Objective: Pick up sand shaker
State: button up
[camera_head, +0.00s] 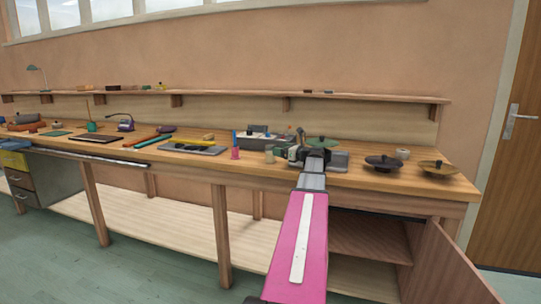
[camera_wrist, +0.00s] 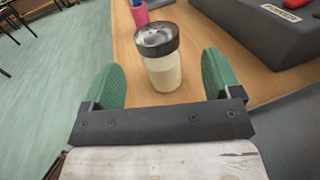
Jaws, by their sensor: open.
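The sand shaker (camera_wrist: 163,72) looks like a clear jar of pale sand with a dark, shiny lid, upright on the wooden workbench (camera_wrist: 122,35) in the wrist view. My gripper (camera_wrist: 168,82) is open, with one green finger to the left of the jar and one to the right. The jar stands between and slightly beyond the fingertips, with visible gaps on both sides. In the head view my gripper (camera_head: 301,153) is over the bench, and a small pale jar (camera_head: 269,155) at its left appears to be the shaker.
A pink cup (camera_wrist: 140,14) with pens stands behind the shaker, near the bench edge. A dark grey case (camera_wrist: 262,28) lies to the right. Dark cymbal-like discs (camera_head: 383,162) sit farther right on the bench. A cabinet door (camera_head: 452,265) hangs open below.

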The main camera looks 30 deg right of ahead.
aim_at(273, 163)
jog(key=x, duration=0.4)
jog(key=shift+w+a+r, duration=0.15)
jog(key=shift+w+a, duration=0.1)
jog(key=shift+c, duration=0.3)
jog(key=c, duration=1.1)
jog(key=shift+o, duration=0.2)
